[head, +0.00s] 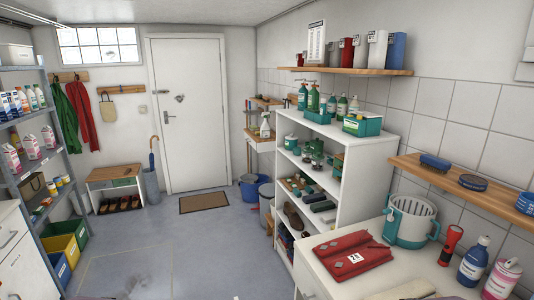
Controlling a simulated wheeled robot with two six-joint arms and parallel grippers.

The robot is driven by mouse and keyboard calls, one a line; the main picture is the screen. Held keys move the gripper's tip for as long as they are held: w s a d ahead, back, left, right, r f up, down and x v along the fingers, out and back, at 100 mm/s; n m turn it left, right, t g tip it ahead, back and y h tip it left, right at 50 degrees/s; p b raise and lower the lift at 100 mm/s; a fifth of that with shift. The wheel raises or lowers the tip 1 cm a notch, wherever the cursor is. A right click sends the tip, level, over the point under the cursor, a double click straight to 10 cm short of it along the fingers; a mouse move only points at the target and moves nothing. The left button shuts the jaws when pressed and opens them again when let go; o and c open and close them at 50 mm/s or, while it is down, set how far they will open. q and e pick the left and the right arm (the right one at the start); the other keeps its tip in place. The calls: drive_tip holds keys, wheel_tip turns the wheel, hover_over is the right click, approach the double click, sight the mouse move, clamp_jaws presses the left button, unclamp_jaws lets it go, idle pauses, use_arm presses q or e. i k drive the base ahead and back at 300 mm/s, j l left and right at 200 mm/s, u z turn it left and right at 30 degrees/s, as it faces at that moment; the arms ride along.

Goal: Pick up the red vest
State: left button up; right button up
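A folded red cloth item with a white tag, which looks like the red vest (352,257), lies flat on the white counter (325,289) at the lower right. It sits near the counter's left edge, to the left of a white and teal basket. Neither of my grippers can be made out in the head view. Nothing is seen touching the vest.
The basket (409,221), a red flashlight (451,246), a blue bottle (473,262) and a pink bottle (501,279) stand right of the vest. A white shelf unit (349,192) stands behind the counter. A red garment (81,117) hangs at the back left. The middle floor is clear.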

sight(345, 258)
drive_tip(key=j+z, duration=0.15)
drive_tip(key=j, duration=0.2)
drive_tip(key=k+j+z, duration=0.2)
drive_tip(key=j, duration=0.15)
drive_tip(key=i+z, duration=0.1)
drive_tip(key=z, duration=1.15)
